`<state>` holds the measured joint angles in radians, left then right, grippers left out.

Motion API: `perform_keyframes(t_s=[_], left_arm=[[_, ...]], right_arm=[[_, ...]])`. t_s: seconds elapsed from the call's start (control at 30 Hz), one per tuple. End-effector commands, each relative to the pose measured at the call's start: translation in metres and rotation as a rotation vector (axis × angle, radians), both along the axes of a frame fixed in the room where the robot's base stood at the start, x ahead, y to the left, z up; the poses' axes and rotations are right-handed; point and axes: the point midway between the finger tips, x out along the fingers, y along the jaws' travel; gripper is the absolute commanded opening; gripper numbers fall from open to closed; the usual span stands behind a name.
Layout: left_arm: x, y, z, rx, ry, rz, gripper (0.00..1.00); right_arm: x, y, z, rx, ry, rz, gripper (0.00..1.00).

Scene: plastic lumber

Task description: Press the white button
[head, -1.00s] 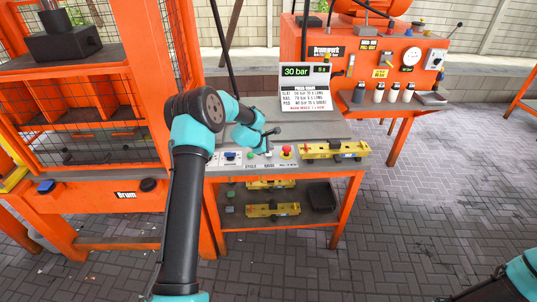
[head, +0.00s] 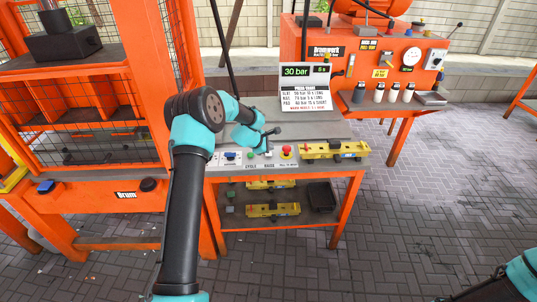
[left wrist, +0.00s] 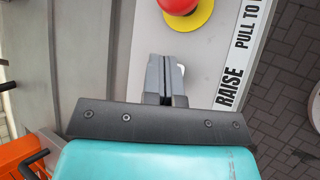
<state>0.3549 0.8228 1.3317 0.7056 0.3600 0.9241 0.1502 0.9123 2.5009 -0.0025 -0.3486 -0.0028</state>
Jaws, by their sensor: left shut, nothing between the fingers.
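The white button (head: 269,154) sits on the control panel (head: 225,163) above the label RAISE, left of a red mushroom button (head: 287,151). My left gripper (head: 266,146) points down at it and covers much of it. In the left wrist view the left gripper's fingers (left wrist: 165,62) are shut with nothing between them. A small white edge of the button (left wrist: 181,70) shows just right of the fingertips. Whether they touch it cannot be told. Only part of my right arm shows at the lower right of the head view; its fingers cannot be made out.
The red mushroom button (left wrist: 178,5) stands close beyond the fingers. A yellow fixture (head: 335,150) lies on the bench at the right. A screen (head: 306,86) reading 30 bar stands behind the panel. An orange caged press (head: 100,120) is at the left.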

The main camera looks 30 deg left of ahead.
Motion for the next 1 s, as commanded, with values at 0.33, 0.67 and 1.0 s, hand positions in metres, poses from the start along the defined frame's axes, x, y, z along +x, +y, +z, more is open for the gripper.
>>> perform_keyframes(t_s=[0.33, 0.67, 1.0], left_arm=[[-0.0001, 0.0000, -0.0009, 0.000, 0.000, 0.000, 0.00], [0.0001, 0.0001, -0.0083, 0.001, 0.000, -0.001, 0.00], [0.0000, 0.0001, -0.0088, 0.000, 0.000, 0.000, 0.00]], right_arm=[[0.0000, 0.0000, 0.0000, 0.000, 0.000, 0.000, 0.43], [0.0000, 0.0000, 0.0000, 0.000, 0.000, 0.000, 0.43], [0.0000, 0.0000, 0.0000, 0.000, 0.000, 0.000, 0.43]])
